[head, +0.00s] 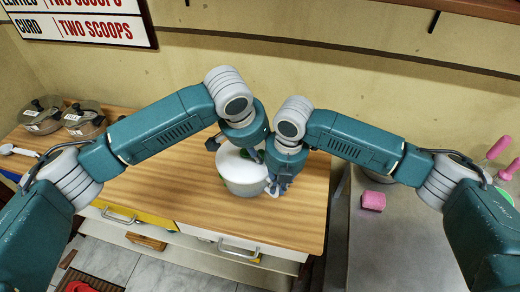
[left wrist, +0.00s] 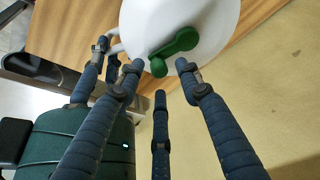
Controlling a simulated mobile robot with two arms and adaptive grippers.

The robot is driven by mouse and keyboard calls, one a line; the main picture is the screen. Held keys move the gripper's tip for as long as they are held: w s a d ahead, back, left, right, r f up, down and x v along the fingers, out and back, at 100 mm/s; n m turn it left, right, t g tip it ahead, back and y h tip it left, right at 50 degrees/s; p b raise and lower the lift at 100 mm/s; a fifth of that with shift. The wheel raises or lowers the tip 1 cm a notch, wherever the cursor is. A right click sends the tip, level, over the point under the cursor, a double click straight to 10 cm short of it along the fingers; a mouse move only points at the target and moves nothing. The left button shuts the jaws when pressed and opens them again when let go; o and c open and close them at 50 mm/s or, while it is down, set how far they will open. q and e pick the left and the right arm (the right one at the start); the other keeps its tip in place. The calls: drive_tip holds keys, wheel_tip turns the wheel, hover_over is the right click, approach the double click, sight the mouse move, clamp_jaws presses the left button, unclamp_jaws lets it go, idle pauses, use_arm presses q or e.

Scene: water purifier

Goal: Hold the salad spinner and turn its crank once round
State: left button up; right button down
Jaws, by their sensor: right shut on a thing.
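The white salad spinner (head: 240,184) stands on the wooden counter, partly hidden by my grippers. Its white lid (left wrist: 205,22) and green crank (left wrist: 178,46) show clearly in the left wrist view, with the crank's round knob toward my left fingers. My left gripper (head: 236,150) is above the lid; its fingers (left wrist: 158,77) are spread around the knob, with gaps between them and the crank. My right gripper (head: 272,186) is at the spinner's right side, shut on it. In the left wrist view its fingers (left wrist: 101,55) are at the white side handle; the exact contact is partly hidden.
The wooden counter (head: 300,218) is clear around the spinner. Lidded pots (head: 84,118) stand at its far left. A metal counter (head: 385,250) with a pink sponge (head: 373,201) lies to the right. A drawer handle (head: 238,250) sticks out in front.

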use_arm(q)
drive_tip(key=shift+x, duration=1.05)
clamp_jaws()
drive_tip(key=shift+a+r, duration=0.1)
drive_tip(key=shift+a, duration=0.1)
